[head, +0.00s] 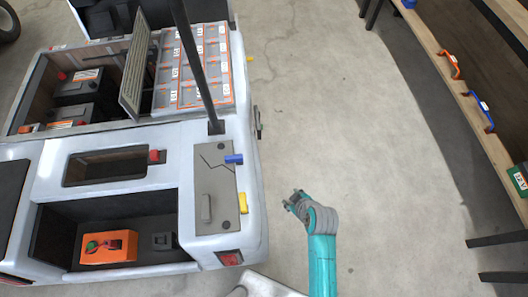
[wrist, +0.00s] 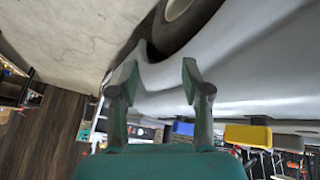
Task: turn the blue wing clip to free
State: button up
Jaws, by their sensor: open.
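The blue wing clip (head: 234,158) sits at the upper right of a grey panel (head: 209,185) on the white cart's near right corner. My gripper (head: 291,200) is open and empty over the floor, right of the cart and apart from the clip. The wrist view shows its two fingers (wrist: 158,77) spread with nothing between them.
A yellow clip (head: 243,202) sits below the blue one. A dark post (head: 196,65) rises just behind the panel. An orange box (head: 108,247) lies in the cart's near bay. A wooden shelf (head: 455,80) stands at the right; the floor (head: 335,110) between is clear.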

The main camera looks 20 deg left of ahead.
jog(key=w+a+r+n+g, duration=0.2)
jog(key=w+a+r+n, duration=0.1)
jog(key=a, duration=0.3)
jog(key=w+a+r+n+g, duration=0.1)
jog(key=w+a+r+n, duration=0.15)
jog(key=a, duration=0.25)
jog(key=n+g+h, duration=0.1)
jog(key=n+g, duration=0.2)
jog(key=n, duration=0.2)
send_near(236, 156)
jog(key=shift+g, duration=0.3)
jog(key=x, duration=0.9)
jog(key=shift+w+f, duration=0.1)
jog(key=shift+f, duration=0.2)
grip_shut()
